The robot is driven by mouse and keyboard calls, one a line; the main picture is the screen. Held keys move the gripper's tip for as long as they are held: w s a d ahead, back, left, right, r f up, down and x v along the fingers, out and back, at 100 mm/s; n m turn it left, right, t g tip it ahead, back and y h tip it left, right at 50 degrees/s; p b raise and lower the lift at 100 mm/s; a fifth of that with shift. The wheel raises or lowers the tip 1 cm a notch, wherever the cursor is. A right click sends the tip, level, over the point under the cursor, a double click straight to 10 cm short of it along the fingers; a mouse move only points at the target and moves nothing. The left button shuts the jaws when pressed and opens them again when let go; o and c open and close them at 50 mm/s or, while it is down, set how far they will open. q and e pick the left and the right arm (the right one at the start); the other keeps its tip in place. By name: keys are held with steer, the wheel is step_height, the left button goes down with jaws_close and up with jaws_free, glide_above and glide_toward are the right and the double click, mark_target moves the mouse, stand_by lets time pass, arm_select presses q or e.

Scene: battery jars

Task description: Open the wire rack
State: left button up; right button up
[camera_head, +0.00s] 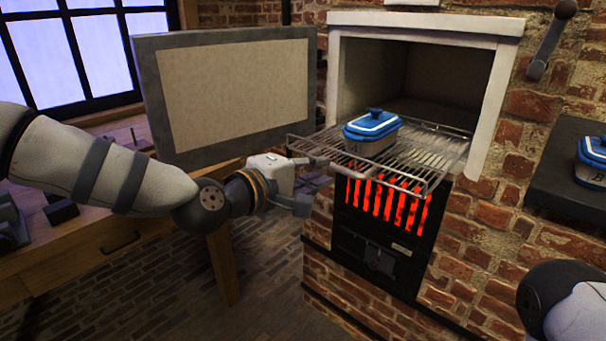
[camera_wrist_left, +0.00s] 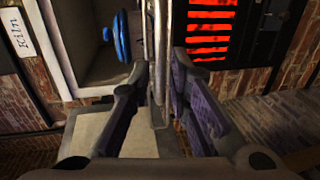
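The wire rack (camera_head: 436,146) juts out of the kiln opening, with its front bar and handle toward my left gripper. A blue-lidded jar (camera_head: 371,131), marked A, stands upright on it. My left gripper (camera_head: 318,191) is just below and left of the rack's front handle (camera_head: 338,169). In the left wrist view, the rack's wires (camera_wrist_left: 160,50) run down between my two spread fingers (camera_wrist_left: 160,78). The fingers look apart, with the handle between them; contact cannot be told. My right gripper is out of view; only part of my right arm shows at lower right.
The kiln door (camera_head: 235,95) stands open on the left, above my left wrist. A red glowing grate (camera_head: 388,204) is below the rack. Another blue-lidded jar (camera_head: 592,160), marked B, stands on a dark shelf (camera_head: 560,165) at right. A wooden table (camera_head: 75,250) stands at left.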

arm_select(q)
steer(key=v, duration=0.7)
steer(key=s+a+f+m+g+y+p, duration=0.15)
steer(key=s+f+g, duration=0.25)
steer(key=s+f, duration=0.75)
steer(key=s+a+f+m+g+y, duration=0.1)
steer(key=s+f+m+g+y, duration=0.2)
steer(key=s+f, duration=0.9)
steer(key=s+a+f+m+g+y, duration=0.2)
steer(key=s+a+f+m+g, duration=0.1)
steer(key=s, duration=0.8)
steer(key=s+a+f+m+g+y+p, duration=0.1)
steer(key=s+a+f+g, duration=0.4)
steer(key=s+a, duration=0.5)
step_height(320, 180, down, 2)
steer(key=shift+s+f+m+y, duration=0.15)
steer(key=shift+s+m+y, duration=0.6)
steer(key=shift+m+y, duration=0.15)
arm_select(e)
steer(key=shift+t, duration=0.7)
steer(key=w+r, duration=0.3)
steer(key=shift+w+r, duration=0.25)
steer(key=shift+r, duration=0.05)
